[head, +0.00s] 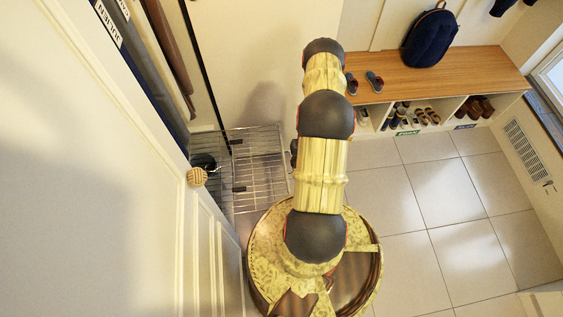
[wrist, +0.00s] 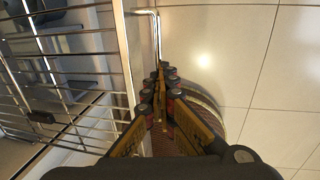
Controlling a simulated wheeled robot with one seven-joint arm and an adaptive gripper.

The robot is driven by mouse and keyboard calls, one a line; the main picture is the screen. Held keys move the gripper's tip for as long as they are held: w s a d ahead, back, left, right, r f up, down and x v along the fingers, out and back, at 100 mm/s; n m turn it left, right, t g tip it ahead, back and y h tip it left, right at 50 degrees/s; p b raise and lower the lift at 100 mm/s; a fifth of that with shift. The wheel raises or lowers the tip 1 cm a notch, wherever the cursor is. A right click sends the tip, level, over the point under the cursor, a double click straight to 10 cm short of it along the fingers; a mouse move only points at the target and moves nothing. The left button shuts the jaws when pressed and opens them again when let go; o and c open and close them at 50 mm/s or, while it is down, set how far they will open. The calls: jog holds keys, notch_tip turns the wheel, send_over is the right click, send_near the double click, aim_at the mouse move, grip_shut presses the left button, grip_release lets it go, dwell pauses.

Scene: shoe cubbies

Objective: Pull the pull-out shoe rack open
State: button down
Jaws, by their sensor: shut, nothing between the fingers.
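The pull-out shoe rack (head: 262,160) is a silver wire frame at the left, low beside the white door panel. In the wrist view its wire bars (wrist: 75,52) fill the left side. A bent metal handle bar (wrist: 157,30) stands out from its front edge and runs down to my fingertips. My gripper (wrist: 162,72) is shut and holds nothing. Its fingertips are at the handle's lower end; I cannot tell whether they touch it. In the head view my arm hides the gripper and the handle.
A white door with a round woven knob (head: 197,177) is close on the left. A wooden bench (head: 430,58) with shoe cubbies below and a dark backpack (head: 430,38) on top stands at the back right. The tiled floor (head: 440,195) at the right is clear.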

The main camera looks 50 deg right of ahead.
jog(key=shift+s+d+f, duration=0.15)
jog(key=shift+s+d, duration=0.15)
jog(key=shift+s, duration=0.3)
jog(key=shift+s+d+f, duration=0.1)
jog(key=shift+s+d, duration=0.2)
jog(key=shift+s, duration=0.3)
jog(key=c, duration=2.2)
grip_release()
jog(key=shift+c, duration=0.2)
jog(key=shift+w+d+r, duration=0.15)
jog(key=shift+d, duration=0.1)
notch_tip(320, 180, up, 12)
jog(key=s+d, duration=0.1)
jog(key=shift+s+d+f+p, duration=0.2)
jog(key=shift+s+p, duration=0.1)
jog(key=shift+s, duration=0.05)
